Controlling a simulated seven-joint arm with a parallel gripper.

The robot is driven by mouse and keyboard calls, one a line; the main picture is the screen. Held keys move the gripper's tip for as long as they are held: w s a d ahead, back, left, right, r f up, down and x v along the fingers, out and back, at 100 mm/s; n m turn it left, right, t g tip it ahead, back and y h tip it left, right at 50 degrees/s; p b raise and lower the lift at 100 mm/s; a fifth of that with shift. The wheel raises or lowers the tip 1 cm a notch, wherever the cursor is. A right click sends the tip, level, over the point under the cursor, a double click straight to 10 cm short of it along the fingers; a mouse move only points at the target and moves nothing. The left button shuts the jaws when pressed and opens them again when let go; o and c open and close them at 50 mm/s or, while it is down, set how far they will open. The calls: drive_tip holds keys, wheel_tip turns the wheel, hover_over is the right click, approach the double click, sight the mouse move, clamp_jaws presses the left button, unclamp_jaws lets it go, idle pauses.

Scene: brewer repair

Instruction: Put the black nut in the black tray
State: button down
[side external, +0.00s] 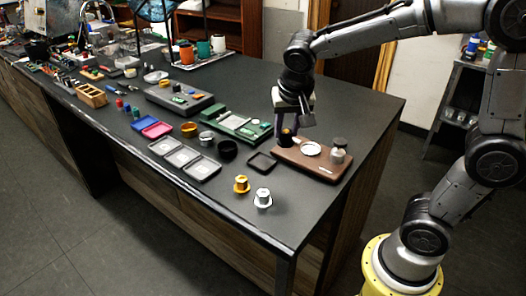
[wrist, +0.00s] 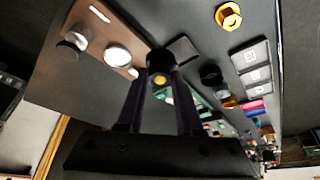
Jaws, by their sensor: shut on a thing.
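My gripper (side external: 287,138) points down over the left end of the brown wooden board (side external: 322,169). It is shut on a dark piece, which I take to be the black nut (wrist: 160,60); an orange-yellow round spot shows just below it between the fingers. The fingers hide much of the piece, and I cannot tell if it touches the board. The small black tray (side external: 262,162) lies flat and empty on the counter, just left of the board. It also shows in the wrist view (wrist: 184,51), right of the fingertips.
A yellow nut (side external: 241,184) and a white nut (side external: 263,198) stand near the front edge.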

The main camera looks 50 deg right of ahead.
drive_tip(key=w+f, duration=0.6)
drive_tip(key=w, duration=0.1)
drive_tip(key=shift+d+f, duration=0.1)
drive_tip(key=shift+d, duration=0.3)
drive_tip(key=shift+w+f, duration=0.35)
drive_tip(key=shift+f, duration=0.8)
drive_tip(key=shift+w+f, duration=0.1)
drive_tip(key=shift+f, duration=0.8)
drive_tip(key=c, duration=0.6)
unclamp_jaws()
drive_tip(key=shift+f, duration=0.15)
drive_tip(key=shift+o, duration=0.2)
